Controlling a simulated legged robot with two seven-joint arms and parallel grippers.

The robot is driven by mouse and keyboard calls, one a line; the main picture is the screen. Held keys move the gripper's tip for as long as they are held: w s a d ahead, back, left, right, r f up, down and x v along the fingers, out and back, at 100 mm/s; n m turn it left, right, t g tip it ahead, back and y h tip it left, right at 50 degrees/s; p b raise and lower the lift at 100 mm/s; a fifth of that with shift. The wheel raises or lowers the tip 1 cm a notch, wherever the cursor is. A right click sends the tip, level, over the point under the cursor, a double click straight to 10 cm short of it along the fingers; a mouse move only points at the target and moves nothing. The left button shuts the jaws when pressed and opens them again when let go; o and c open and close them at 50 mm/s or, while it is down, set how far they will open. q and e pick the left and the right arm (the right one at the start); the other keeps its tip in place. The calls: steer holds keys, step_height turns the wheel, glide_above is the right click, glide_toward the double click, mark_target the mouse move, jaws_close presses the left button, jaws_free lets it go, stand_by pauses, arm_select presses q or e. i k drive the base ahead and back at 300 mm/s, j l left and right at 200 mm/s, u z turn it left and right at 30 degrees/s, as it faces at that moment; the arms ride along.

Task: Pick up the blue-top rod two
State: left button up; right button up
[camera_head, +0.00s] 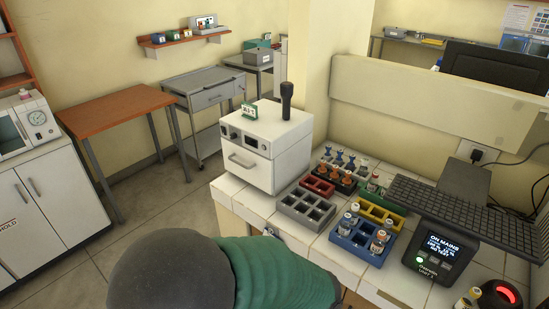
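Several small blue-topped rods (339,156) stand upright at the back of a dark rack (347,188) on the white tiled counter, right of the white box-shaped device. Orange-topped pieces (333,174) stand in front of them in the same rack. They are small in this view, and I cannot tell which blue-topped rod is number two. Neither of my grippers is in view.
Grey (304,208), red (317,187), yellow (381,212) and blue (357,241) racks crowd the counter (236,195). A white device (265,146) stands left, a black display unit (440,250) right. A large grey and green rounded shape (265,270) fills the bottom centre.

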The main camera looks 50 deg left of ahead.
mark_target(339, 160)
steer(key=j+u, duration=0.1)
steer(key=u, duration=1.05)
